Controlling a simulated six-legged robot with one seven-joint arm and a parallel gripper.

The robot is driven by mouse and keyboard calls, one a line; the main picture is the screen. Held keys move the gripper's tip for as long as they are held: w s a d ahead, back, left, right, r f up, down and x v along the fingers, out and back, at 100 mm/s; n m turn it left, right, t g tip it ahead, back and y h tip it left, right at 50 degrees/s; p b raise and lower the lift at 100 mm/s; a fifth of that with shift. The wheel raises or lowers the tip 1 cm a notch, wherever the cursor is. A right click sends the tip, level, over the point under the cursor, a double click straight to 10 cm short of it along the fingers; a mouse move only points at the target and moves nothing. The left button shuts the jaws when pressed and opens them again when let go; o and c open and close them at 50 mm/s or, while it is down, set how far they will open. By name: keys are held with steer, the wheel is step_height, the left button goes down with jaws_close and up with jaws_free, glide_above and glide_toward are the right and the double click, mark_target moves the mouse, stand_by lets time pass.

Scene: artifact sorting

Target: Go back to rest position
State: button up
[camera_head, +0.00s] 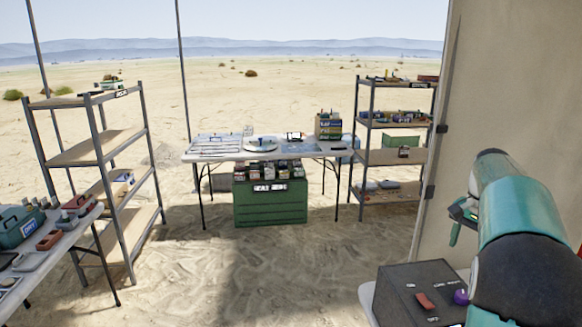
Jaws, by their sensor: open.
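My teal and black arm reaches up from the lower right corner. My gripper (460,216) shows partly at the left side of the arm, in front of the pale canvas wall. It is open, and no object is visible in it. Part of it is hidden behind my arm. It is apart from the tables and shelves, above and beyond a dark box (405,292).
The dark box, with small red and purple items on top, stands close below my arm. A folding table (235,153) stands at the centre back over a green crate (270,212). Shelves stand left (95,150) and right (390,157). The sandy floor between is clear.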

steer(key=s+a+r+n+t, duration=0.1)
steer(key=s+a+r+n, duration=0.15)
steer(key=a, duration=0.35)
steer(key=s+a+r+n+t, duration=0.1)
steer(key=s+a+n, duration=0.1)
steer(key=s+a, duration=0.35)
steer(key=s+a+r+n, duration=0.1)
steer(key=a+r+n, duration=0.1)
steer(key=a, duration=0.6)
steer(key=s+a+f+n+t, duration=0.1)
steer(key=s+a+f+n, duration=0.2)
steer(key=s+a, duration=0.3)
steer(key=s+a+f+n+t, duration=0.2)
steer(key=s+a+f+n, duration=0.1)
steer(key=s+a, duration=0.4)
steer(key=shift+s+a+f, duration=0.15)
steer(key=shift+s+f, duration=0.55)
steer(key=shift+s, duration=0.4)
stand_by(0.3)
